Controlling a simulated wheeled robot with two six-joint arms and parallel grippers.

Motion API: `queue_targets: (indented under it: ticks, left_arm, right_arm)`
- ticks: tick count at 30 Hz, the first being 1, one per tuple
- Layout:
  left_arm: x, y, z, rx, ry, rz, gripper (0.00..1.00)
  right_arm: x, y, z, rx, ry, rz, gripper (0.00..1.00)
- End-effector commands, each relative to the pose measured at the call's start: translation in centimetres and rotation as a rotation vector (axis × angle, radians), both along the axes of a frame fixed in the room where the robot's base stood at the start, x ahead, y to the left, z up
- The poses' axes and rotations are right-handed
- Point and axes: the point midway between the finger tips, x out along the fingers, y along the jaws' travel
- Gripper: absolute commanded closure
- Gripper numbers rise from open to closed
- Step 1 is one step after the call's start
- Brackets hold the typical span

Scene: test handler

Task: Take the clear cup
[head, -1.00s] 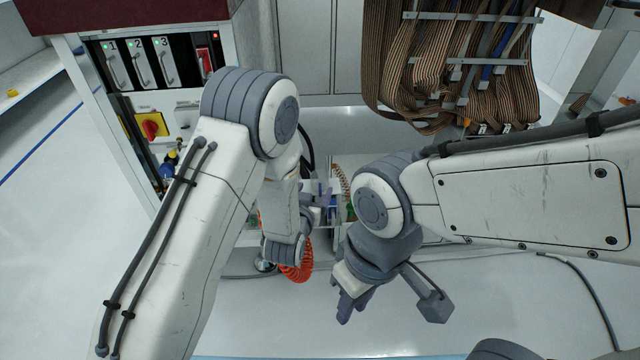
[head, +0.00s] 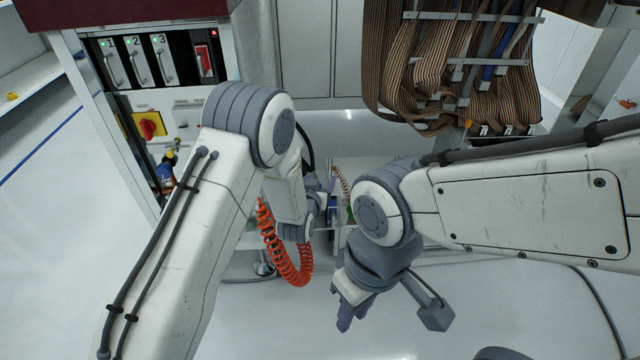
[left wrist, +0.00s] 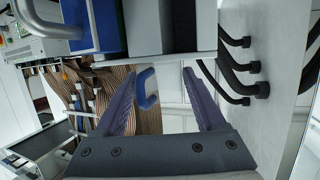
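I cannot make out the clear cup in either view; my left arm and wrist cover part of the shelf area. My left gripper (head: 318,184) is low in front of the machine's shelf, partly hidden by its wrist in the head view. In the left wrist view my left gripper (left wrist: 160,72) is open, with its two purple fingers well apart. A blue hooked handle (left wrist: 146,90) appears between them, and I cannot tell its depth. My right gripper (head: 346,314) hangs over the pale floor, apart from everything, and its finger gap is not clear.
A blue block (left wrist: 93,25) and dark and green parts lie close ahead at the top of the left wrist view. An orange coiled hose (head: 284,250) hangs by my left wrist. Striped ribbon cables (head: 440,65) hang at the back. Open floor lies in front.

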Motion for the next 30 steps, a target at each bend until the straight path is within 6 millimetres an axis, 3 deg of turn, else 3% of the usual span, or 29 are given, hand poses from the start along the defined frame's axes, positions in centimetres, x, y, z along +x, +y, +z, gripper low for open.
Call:
queue_targets:
  ticks: [1,2,3,20,30]
  left_arm:
    - [0.0,0.0,0.0,0.0,0.0,0.0,0.52]
    - [0.0,0.0,0.0,0.0,0.0,0.0,0.63]
    - [0.0,0.0,0.0,0.0,0.0,0.0,0.67]
    - [0.0,0.0,0.8,0.0,0.0,0.0,0.68]
    - [-1.7,0.4,0.8,0.0,0.0,-0.001,0.68]
  right_arm:
    - [0.0,0.0,0.0,0.0,0.0,0.0,0.73]
    - [0.0,0.0,0.0,0.0,0.0,0.0,0.73]
    - [0.0,0.0,0.0,0.0,0.0,0.0,0.73]
    - [0.0,0.0,0.6,0.0,0.0,0.0,0.73]
    - [0.0,0.0,0.6,0.0,0.0,0.0,0.73]
